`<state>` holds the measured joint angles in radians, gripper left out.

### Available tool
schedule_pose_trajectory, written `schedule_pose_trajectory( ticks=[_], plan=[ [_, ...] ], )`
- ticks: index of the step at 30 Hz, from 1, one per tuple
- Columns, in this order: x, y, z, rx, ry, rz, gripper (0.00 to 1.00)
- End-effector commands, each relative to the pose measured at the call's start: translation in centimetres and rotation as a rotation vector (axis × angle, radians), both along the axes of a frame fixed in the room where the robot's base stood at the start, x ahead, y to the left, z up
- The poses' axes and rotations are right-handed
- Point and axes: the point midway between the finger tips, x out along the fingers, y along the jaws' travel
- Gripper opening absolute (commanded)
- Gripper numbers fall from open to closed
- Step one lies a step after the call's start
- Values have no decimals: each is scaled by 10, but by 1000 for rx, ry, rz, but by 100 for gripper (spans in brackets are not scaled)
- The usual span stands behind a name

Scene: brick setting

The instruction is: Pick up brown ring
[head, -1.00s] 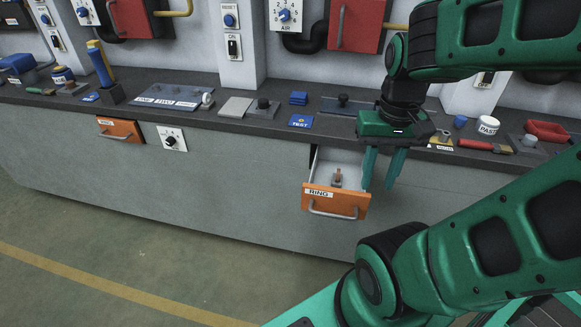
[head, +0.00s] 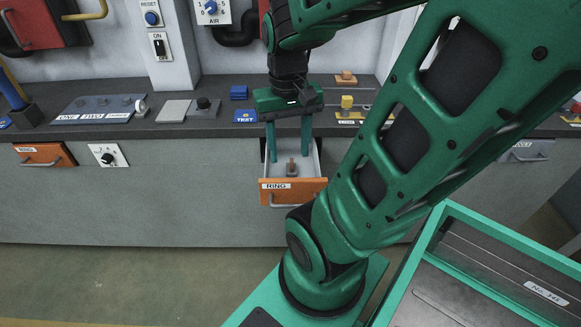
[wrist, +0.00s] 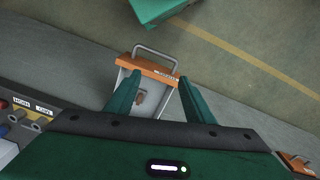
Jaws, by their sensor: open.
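An orange-fronted drawer (head: 292,191) labelled RING is pulled open from the grey cabinet. Inside it stands a small brown thing on a small grey base (head: 292,170), which I take for the brown ring; it is too small to tell its shape. In the wrist view the brown thing (wrist: 139,98) lies in the drawer between my fingers. My gripper (head: 289,158) is open and points down over the drawer, its fingers apart on either side. Nothing is held.
The dark worktop (head: 213,128) behind carries a blue TEST plate (head: 245,116), blue blocks (head: 239,92) and a grey panel (head: 97,109). Another orange RING drawer (head: 44,155) is shut at the left. The floor in front of the open drawer is clear at the left.

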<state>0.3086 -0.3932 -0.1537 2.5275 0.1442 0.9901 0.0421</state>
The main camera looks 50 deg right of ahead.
Motion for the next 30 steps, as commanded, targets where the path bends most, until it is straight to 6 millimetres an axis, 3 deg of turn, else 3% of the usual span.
schedule_pose_trajectory(
  ticks=[9, 15, 21, 30],
  plan=[
    [65, -75, -46, -15, 13, -139, 48],
    [91, -114, -83, 3, -1, -207, 48],
    [102, -134, -104, 18, -14, -243, 48],
    [103, -138, -142, 22, -14, -251, 48]
  ],
)
